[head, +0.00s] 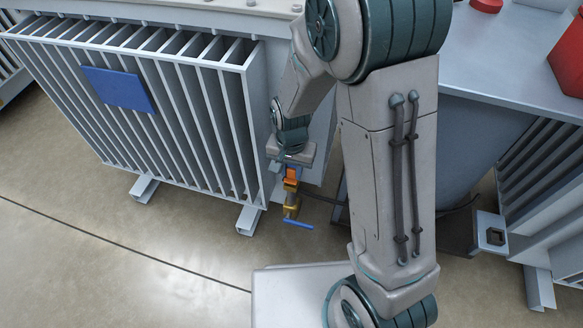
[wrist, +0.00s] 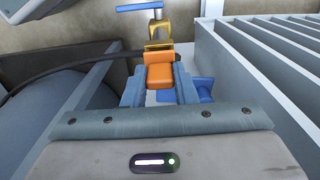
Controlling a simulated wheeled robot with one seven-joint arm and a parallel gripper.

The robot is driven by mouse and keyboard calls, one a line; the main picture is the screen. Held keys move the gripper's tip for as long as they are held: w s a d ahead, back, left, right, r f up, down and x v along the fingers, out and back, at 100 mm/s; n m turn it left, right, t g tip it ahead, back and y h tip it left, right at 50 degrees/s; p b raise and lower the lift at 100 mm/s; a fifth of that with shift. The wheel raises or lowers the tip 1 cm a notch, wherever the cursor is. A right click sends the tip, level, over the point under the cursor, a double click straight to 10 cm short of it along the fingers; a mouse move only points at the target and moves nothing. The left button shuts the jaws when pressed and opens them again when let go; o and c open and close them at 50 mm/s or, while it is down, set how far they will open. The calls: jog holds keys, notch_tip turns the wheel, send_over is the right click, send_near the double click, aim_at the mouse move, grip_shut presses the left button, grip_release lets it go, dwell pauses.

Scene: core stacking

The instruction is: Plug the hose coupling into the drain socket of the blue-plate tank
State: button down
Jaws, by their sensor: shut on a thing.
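The tank with the blue plate (head: 119,89) stands at the left in the head view, its grey fins (head: 205,110) facing the floor. My gripper (head: 291,172) is beside the tank's right end, low down. It is shut on an orange block (wrist: 159,72), which is part of the hose coupling. A brass fitting (wrist: 158,42) with a blue lever (wrist: 140,7) sits just beyond the block; the lever also shows in the head view (head: 298,224). A blue part (wrist: 201,88) shows beside the right finger in the wrist view. I cannot tell whether it is the drain socket, or whether anything is joined.
A black hose (wrist: 70,64) runs left from near the coupling in the wrist view. A second grey tank (head: 486,70) stands at the right, with a bracket (head: 493,236) low on it. Bare concrete floor (head: 110,240) lies in front of the blue-plate tank.

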jog(key=shift+f+b, duration=0.5)
jog(key=shift+f, duration=0.3)
jog(key=c, duration=1.1)
grip_release()
jog(key=shift+r, duration=0.1)
jog(key=shift+r, duration=0.1)
notch_tip(320, 180, up, 14)
jog(key=p, duration=0.6)
jog(key=shift+f, duration=0.2)
notch_tip(320, 180, up, 22)
jog(key=n+t+p, duration=0.1)
jog(key=n+p, duration=0.1)
jog(key=p, duration=1.3)
send_over(292, 169)
jog(key=s+d, duration=0.4)
jog(key=d, duration=0.2)
jog(key=shift+n+t, duration=0.9)
jog(key=s+d+r+p, duration=0.2)
jog(key=r+p, duration=0.2)
jog(key=r, duration=0.2)
jog(key=s+d+r+p, duration=0.2)
jog(key=s+r+p, duration=0.1)
jog(key=r+p, duration=0.2)
jog(key=s+d+r+p, duration=0.2)
jog(key=r+p, duration=0.3)
jog(key=r, duration=0.3)
jog(key=shift+s+r, duration=0.2)
jog(key=shift+s, duration=0.3)
